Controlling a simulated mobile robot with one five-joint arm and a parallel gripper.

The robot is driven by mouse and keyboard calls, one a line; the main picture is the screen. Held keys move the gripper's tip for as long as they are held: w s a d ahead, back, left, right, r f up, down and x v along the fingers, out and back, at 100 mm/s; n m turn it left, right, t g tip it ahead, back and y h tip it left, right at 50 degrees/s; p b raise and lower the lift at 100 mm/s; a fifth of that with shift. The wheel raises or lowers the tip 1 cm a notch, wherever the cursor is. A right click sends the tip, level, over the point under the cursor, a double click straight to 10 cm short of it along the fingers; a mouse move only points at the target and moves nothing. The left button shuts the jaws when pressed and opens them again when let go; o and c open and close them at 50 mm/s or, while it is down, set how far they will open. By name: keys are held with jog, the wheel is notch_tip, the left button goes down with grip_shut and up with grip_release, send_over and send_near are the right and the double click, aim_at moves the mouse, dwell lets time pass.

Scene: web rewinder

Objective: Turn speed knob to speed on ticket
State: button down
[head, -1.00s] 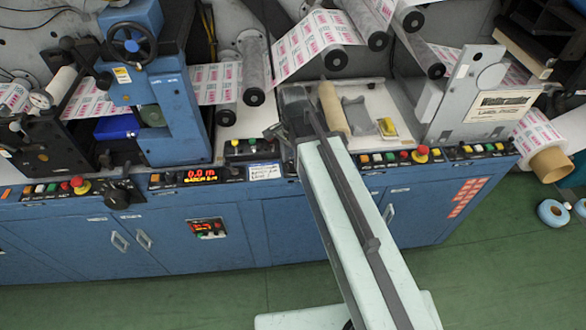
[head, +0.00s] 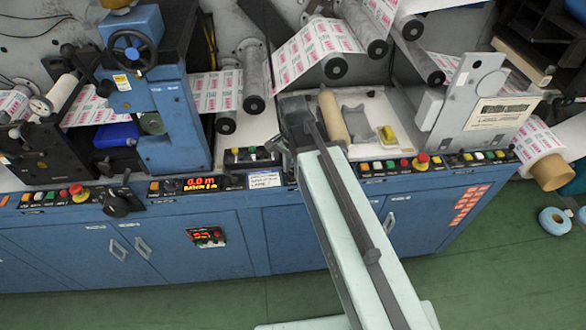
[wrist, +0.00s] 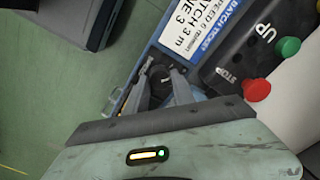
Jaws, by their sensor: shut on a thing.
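The black speed knob (wrist: 159,88) sits on the blue panel in the wrist view. My gripper (wrist: 160,70) is shut on it, one grey finger on each side. The knob's pointer and scale are too dark and small to read. In the head view the ticket (head: 265,180) is on the machine front, left of my arm. My arm hides the knob there.
Right of the ticket in the wrist view is a black button box with a green button (wrist: 287,47) marked UP and a red STOP button (wrist: 257,90). A red display (head: 195,184) reads 0.0 m. Green floor (head: 490,285) is open in front.

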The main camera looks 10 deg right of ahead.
aim_at(293, 171)
jog(key=shift+n, duration=2.2)
jog(key=c, duration=1.1)
grip_release()
jog(key=shift+o, duration=0.2)
notch_tip(293, 171, up, 8)
jog(key=p, duration=0.8)
jog(key=shift+f, duration=0.1)
